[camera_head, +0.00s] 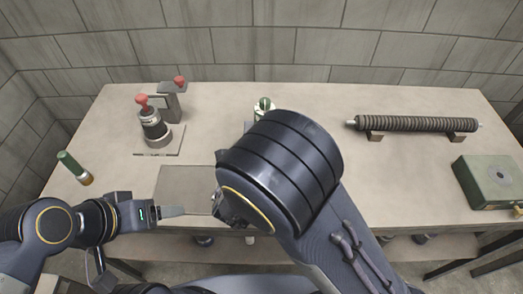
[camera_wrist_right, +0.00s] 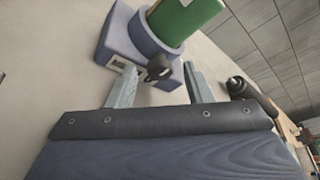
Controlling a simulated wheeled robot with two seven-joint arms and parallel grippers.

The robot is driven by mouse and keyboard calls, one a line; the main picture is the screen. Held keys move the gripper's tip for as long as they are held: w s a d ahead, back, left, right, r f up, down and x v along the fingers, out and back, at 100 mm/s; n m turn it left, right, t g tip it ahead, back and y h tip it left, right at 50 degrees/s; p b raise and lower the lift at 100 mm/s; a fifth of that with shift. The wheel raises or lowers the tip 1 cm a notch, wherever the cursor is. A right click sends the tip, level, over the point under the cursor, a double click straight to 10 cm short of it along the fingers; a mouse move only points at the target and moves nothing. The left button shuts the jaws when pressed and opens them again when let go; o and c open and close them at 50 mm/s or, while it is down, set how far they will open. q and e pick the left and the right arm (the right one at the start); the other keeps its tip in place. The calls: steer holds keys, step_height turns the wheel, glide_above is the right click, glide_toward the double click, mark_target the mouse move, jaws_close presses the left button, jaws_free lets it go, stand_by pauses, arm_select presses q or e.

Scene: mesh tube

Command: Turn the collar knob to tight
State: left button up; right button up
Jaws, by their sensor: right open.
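In the head view my right arm hides the right fingers and most of the collar; a green top in a pale ring (camera_head: 264,106) shows behind the arm. My left gripper (camera_head: 173,211) is over the table's front left; its finger gap is not clear.
On the table (camera_head: 310,95) are a red-knobbed device (camera_head: 153,128), a green cylinder with a brass end (camera_head: 75,168), a ribbed rod on two rests (camera_head: 415,124), and a green box (camera_head: 490,180). A flat grey plate (camera_head: 185,186) lies near my left gripper.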

steer(key=shift+c, duration=0.3)
steer(key=c, duration=0.9)
